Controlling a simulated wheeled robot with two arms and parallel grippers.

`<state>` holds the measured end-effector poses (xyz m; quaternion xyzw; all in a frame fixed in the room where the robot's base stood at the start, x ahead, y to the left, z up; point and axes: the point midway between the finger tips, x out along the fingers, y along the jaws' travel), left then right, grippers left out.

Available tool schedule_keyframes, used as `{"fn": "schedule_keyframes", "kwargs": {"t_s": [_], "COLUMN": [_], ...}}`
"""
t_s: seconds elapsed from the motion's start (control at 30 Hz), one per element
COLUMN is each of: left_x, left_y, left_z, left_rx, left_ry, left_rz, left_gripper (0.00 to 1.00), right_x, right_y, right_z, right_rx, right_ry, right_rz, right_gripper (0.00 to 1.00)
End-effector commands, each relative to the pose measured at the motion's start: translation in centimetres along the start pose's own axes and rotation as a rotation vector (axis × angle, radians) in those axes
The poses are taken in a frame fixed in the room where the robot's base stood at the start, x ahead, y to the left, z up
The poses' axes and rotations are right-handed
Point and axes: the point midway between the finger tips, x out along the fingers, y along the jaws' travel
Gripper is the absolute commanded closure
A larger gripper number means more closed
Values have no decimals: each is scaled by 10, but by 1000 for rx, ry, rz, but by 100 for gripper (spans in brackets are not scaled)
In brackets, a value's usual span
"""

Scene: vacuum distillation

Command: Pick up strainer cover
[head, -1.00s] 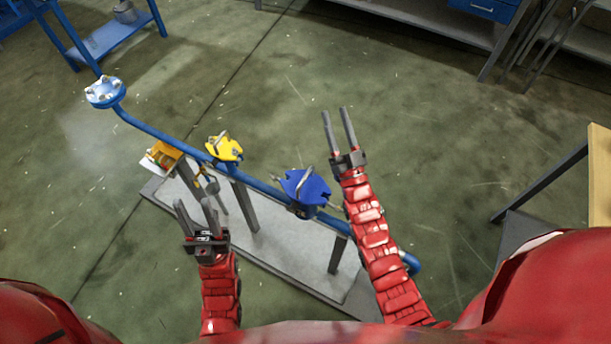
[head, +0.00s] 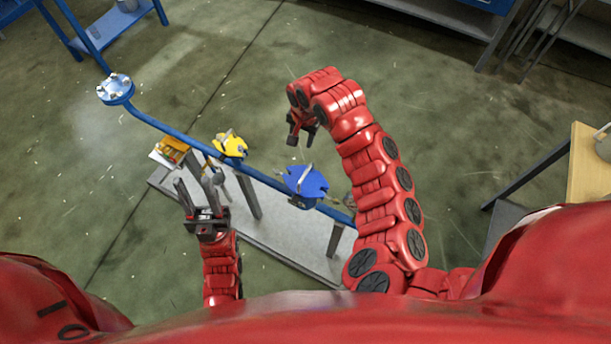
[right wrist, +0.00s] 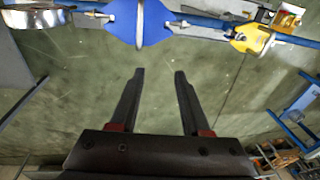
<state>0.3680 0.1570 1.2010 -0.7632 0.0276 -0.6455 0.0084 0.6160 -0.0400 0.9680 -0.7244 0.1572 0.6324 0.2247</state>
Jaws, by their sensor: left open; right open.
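A blue lobed plate with a grey bar handle (head: 306,182) sits on the blue pipe (head: 262,178). A smaller yellow plate with a grey handle (head: 230,146) sits further left on the same pipe. No label shows which is the strainer cover. In the right wrist view the blue plate (right wrist: 162,22) is at the top, beyond the fingertips, and the yellow plate (right wrist: 250,39) is at the upper right. My right gripper (head: 303,128) is open, bent downward beyond the blue plate; its empty fingers (right wrist: 160,72) show in the wrist view. My left gripper (head: 188,192) is open and empty, left of the stand.
The pipe stands on posts on a grey base plate (head: 275,245). A round blue and silver flange (head: 115,88) ends the pipe at the upper left. An orange part (head: 171,151) is beside the yellow plate. A wooden table (head: 590,165) is at the right.

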Motion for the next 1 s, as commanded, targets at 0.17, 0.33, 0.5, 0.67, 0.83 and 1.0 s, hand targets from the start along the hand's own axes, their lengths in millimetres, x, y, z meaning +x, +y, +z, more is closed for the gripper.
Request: {"fn": "schedule_keyframes", "kwargs": {"t_s": [0.17, 0.33, 0.5, 0.67, 0.83, 1.0], "left_x": [8, 3, -8, -22, -39, -46], "left_y": [0, 0, 0, 1, 2, 2], "left_z": [-1, 0, 1, 4, 6, 8], "left_rx": [0, 0, 0, 0, 0, 0], "left_ry": [0, 0, 0, 0, 0, 0], "left_rz": [0, 0, 0, 0, 0, 0], "left_gripper": [58, 58, 58, 58, 58, 58], "right_x": [-30, -21, 11, 43, 74, 88], "right_y": [13, 20, 23, 28, 32, 33], "right_z": [24, 30, 33, 36, 39, 40], "right_rx": [35, 42, 40, 43, 43, 41], "right_ry": [-84, -101, -101, -101, -100, -98], "right_rz": [111, 136, 131, 130, 130, 130], "right_gripper": [53, 53, 53, 53, 53, 53]}}
